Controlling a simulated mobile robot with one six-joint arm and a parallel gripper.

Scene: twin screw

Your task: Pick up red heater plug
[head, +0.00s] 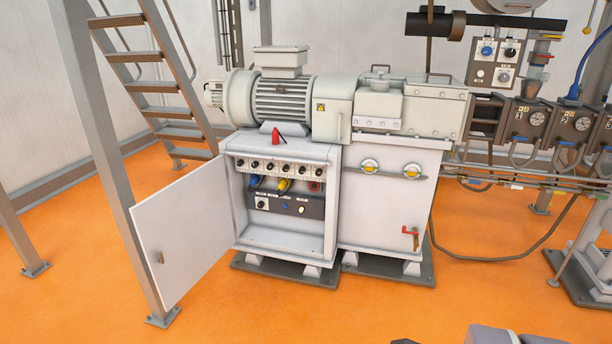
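A small red pointed object, which looks like the red heater plug (277,135), sits on top of the open control cabinet (243,222), in front of the motor. Inside the cabinet, a blue plug (256,182) and a yellow plug (284,185) sit in the socket row. A red round socket (315,187) at the right end of that row shows no plug in it. My gripper cannot be made out in the head view. Grey and dark parts at the bottom edge may be mine.
The cabinet door (185,232) stands open to the left. A steel stair (155,85) and post are behind it. The motor (282,98) and gearbox stand over the cabinets. A red-handled valve (410,235) is on the right cabinet. The orange floor (300,315) in front is clear.

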